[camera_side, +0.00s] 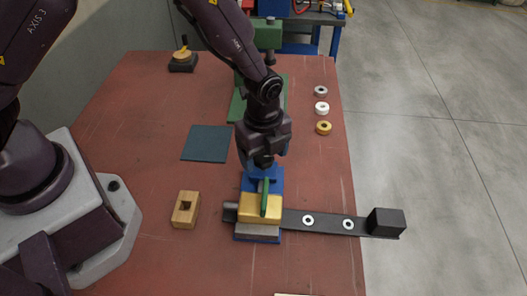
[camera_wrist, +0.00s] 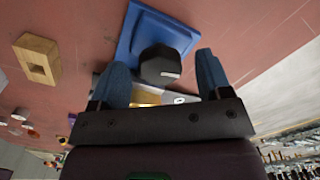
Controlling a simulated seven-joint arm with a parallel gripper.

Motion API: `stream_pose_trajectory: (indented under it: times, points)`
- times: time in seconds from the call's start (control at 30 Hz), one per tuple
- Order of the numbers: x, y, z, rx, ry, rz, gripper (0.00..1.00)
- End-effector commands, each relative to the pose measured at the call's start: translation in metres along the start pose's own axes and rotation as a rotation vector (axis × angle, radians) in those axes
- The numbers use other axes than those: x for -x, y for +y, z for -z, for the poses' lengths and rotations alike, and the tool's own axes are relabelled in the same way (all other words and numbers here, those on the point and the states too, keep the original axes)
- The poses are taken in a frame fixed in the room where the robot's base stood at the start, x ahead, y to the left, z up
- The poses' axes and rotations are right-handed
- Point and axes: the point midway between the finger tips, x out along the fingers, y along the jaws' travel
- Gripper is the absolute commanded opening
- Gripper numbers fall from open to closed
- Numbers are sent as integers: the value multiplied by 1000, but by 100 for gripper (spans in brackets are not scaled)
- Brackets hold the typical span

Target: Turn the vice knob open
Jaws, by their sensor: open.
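The vice is blue (camera_side: 277,180), with a gold block (camera_side: 258,209) at its front above a grey and blue base. Its blue body also shows in the wrist view (camera_wrist: 178,33). A dark faceted knob (camera_wrist: 162,66) shows there, between the two blue fingers of my gripper (camera_wrist: 160,80). The fingers are apart, with a visible gap on each side of the knob; I cannot tell whether they are level with it. In the side view my gripper (camera_side: 263,168) is over the vice from behind, and the knob is hidden.
A dark rail (camera_side: 325,223) with two white rings runs right to a black block (camera_side: 386,221). A wooden block with a square hole (camera_side: 185,209) is left. A dark teal mat (camera_side: 207,143) and green fixture (camera_side: 268,34) are behind. Several rings (camera_side: 322,107) lie at the right edge.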

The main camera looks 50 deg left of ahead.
Motion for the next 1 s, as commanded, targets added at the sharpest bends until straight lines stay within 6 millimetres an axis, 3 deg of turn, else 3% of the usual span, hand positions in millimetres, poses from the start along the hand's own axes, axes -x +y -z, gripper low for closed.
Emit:
stream_pose_trajectory:
  times: [0.27,0.4,0.5,1.0]
  points:
    - [-1,0,0,0,0,1,71]
    - [-1,0,0,0,0,0,39]
    - [-1,0,0,0,0,0,22]
    - [-1,0,0,131,1,1,22]
